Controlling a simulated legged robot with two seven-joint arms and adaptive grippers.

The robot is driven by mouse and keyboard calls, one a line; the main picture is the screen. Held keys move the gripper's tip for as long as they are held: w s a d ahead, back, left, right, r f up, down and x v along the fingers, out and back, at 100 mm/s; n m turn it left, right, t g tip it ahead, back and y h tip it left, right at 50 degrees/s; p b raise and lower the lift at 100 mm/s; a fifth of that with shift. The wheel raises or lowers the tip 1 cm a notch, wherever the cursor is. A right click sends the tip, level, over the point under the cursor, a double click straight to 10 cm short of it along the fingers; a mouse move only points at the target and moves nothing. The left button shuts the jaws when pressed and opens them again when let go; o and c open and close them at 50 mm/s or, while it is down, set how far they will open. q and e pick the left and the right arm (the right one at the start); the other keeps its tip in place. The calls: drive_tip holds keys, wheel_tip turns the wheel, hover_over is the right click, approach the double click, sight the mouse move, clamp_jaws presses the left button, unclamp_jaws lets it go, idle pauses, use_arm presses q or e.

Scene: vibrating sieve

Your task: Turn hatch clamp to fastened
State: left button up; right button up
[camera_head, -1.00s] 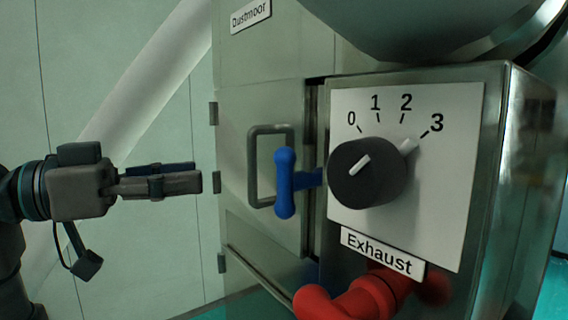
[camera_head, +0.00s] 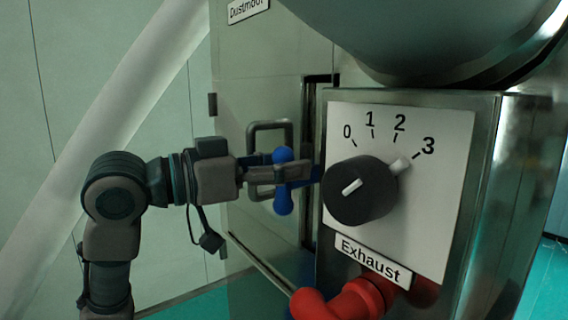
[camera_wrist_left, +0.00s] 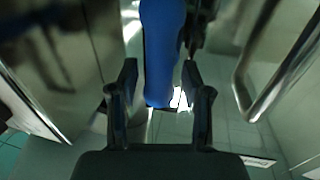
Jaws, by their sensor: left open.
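The blue hatch clamp (camera_head: 283,199) stands upright at the right edge of the grey hatch door (camera_head: 240,90), in front of the door's grey loop handle. My left gripper (camera_head: 300,170) reaches in from the left at the clamp's height, its fingers overlapping the clamp's upper half. In the left wrist view, the blue clamp (camera_wrist_left: 162,50) lies between the two spread fingers of the left gripper (camera_wrist_left: 160,92), with a gap visible on each side. The left gripper is open. My right gripper is not in view.
An exhaust control box with a black dial (camera_head: 360,190) stands close to the right of the clamp. A red pipe (camera_head: 345,300) runs below it. The grey loop handle (camera_head: 268,130) is just behind the clamp. A pale slanted pipe (camera_head: 115,125) is at the left.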

use_arm(q)
drive_tip(key=shift+a, duration=0.15)
clamp_jaws()
drive_tip(key=shift+n, duration=0.3)
drive_tip(key=n, duration=0.2)
drive_tip(key=n+b, duration=0.1)
drive_tip(key=shift+w+a+f+n+t, duration=0.15)
drive_tip(key=shift+w+a+n+t, duration=0.1)
drive_tip(key=shift+w+n+t, duration=0.05)
drive_tip(key=shift+w+a+f+n+t+b, duration=0.2)
drive_tip(key=shift+f+n+t+b, duration=0.3)
drive_tip(key=shift+n+b, duration=1.45)
drive_tip(key=shift+w+a+f+n+t+b, duration=0.1)
drive_tip(key=shift+w+f+n+t+b, duration=0.35)
drive_tip(key=shift+n, duration=2.85)
drive_tip(key=shift+a+f+n+t+b, duration=0.15)
drive_tip(key=shift+n+t+b, duration=0.9)
drive_tip(key=shift+n, duration=1.6)
